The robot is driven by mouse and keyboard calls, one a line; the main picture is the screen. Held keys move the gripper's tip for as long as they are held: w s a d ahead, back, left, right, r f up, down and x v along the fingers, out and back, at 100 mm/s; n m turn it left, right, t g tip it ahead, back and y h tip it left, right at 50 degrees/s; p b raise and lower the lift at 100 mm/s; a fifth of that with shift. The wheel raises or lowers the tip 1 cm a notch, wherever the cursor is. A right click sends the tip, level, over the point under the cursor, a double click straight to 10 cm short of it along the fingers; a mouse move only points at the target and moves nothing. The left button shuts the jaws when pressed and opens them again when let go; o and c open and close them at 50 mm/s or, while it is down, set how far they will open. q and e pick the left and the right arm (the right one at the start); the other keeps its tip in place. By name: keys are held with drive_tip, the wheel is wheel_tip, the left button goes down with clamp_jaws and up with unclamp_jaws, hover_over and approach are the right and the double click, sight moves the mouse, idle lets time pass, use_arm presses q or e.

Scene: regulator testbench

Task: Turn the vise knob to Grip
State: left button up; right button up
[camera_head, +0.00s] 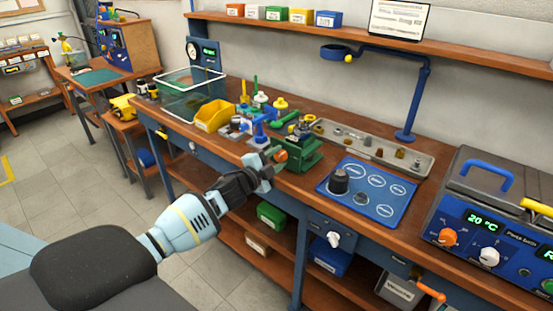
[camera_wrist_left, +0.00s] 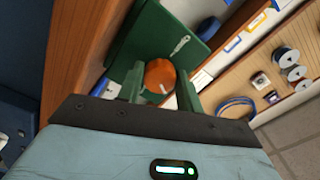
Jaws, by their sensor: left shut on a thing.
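The green vise (camera_head: 304,158) stands at the front edge of the workbench, and its green body also shows in the left wrist view (camera_wrist_left: 150,32). Its round orange knob (camera_head: 281,156) faces the front. In the left wrist view the knob (camera_wrist_left: 160,75) sits between my two fingers and carries a small white mark. A pale mark (camera_wrist_left: 180,46) shows on the vise beside it. My left gripper (camera_head: 272,162) is shut on the knob, reaching in from the front left. I cannot read a Grip label. My right gripper is in neither view.
A yellow bin (camera_head: 215,116) and small coloured parts stand left of the vise. A metal tray (camera_head: 372,148) lies behind it, and a blue mat (camera_head: 367,190) with dark parts lies to the right. A blue bath unit (camera_head: 497,240) stands at far right.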

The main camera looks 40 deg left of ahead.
use_arm(q)
drive_tip(key=m, duration=0.5)
drive_tip(key=shift+m, duration=0.3)
drive_tip(key=m, duration=0.5)
drive_tip(key=shift+r+m, duration=0.1)
drive_tip(key=shift+m, duration=0.2)
drive_tip(key=o, duration=1)
drive_tip(key=shift+s+a, duration=0.15)
drive_tip(key=shift+s, duration=1.8)
drive_tip(key=shift+s+a, duration=0.15)
drive_tip(key=shift+s, duration=1.8)
